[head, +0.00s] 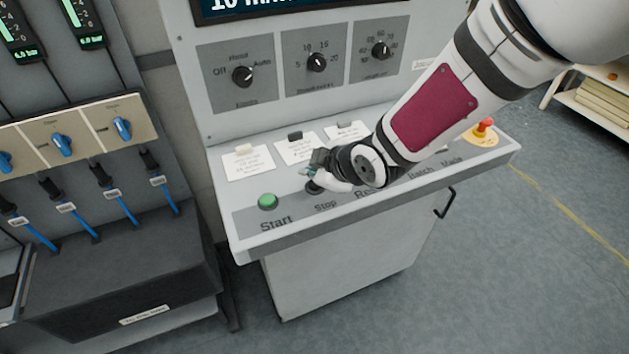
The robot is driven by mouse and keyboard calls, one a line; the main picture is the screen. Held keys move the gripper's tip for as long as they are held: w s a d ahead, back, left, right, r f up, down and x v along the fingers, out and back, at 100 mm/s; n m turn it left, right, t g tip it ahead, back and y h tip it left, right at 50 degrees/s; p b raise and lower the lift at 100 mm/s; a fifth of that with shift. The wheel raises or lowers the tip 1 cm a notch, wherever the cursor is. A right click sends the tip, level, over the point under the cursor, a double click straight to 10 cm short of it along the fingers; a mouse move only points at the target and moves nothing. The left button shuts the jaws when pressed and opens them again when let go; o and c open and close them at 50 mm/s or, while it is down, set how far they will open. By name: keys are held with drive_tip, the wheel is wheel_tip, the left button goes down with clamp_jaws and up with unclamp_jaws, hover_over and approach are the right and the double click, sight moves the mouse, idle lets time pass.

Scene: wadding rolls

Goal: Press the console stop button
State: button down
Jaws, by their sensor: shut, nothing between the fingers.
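The console (247,247) is a pale grey cabinet with a sloped control shelf. The stop button (313,187) is dark and sits above the "Stop" label, right of the green start button (267,201). My gripper (309,178) is shut and empty, right at the stop button, and partly covers it. I cannot tell whether the fingertips touch the button or hover just above it. My arm comes in from the upper right and hides the controls above the "Reset" label.
A red emergency knob (484,126) stands on a yellow base at the shelf's right end. Paper notes (248,163) are clipped behind the buttons. Three rotary knobs (242,76) sit on the upright panel. A dark rack with blue cables (111,202) stands left.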

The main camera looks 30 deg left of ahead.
drive_tip(key=shift+r, duration=0.2)
drive_tip(key=shift+r+p, duration=1.7)
drive_tip(key=shift+r, duration=0.75)
drive_tip(key=w+d+r+m+t+h, duration=0.1)
drive_tip(key=d+r+m+h, duration=0.35)
drive_tip(key=d, duration=0.85)
drive_tip(key=d+r+m+t+h, duration=0.2)
drive_tip(key=d+r+m, duration=0.3)
drive_tip(key=d+r, duration=0.5)
drive_tip(key=s+d+r+m+g+h, duration=0.1)
drive_tip(key=s+d+r+m+g, duration=0.1)
drive_tip(key=s+d+m, duration=0.9)
drive_tip(key=s+d, duration=0.8)
drive_tip(key=s, duration=0.2)
drive_tip(key=shift+r+m+g+h, duration=0.3)
drive_tip(key=shift+r+m+h, duration=0.05)
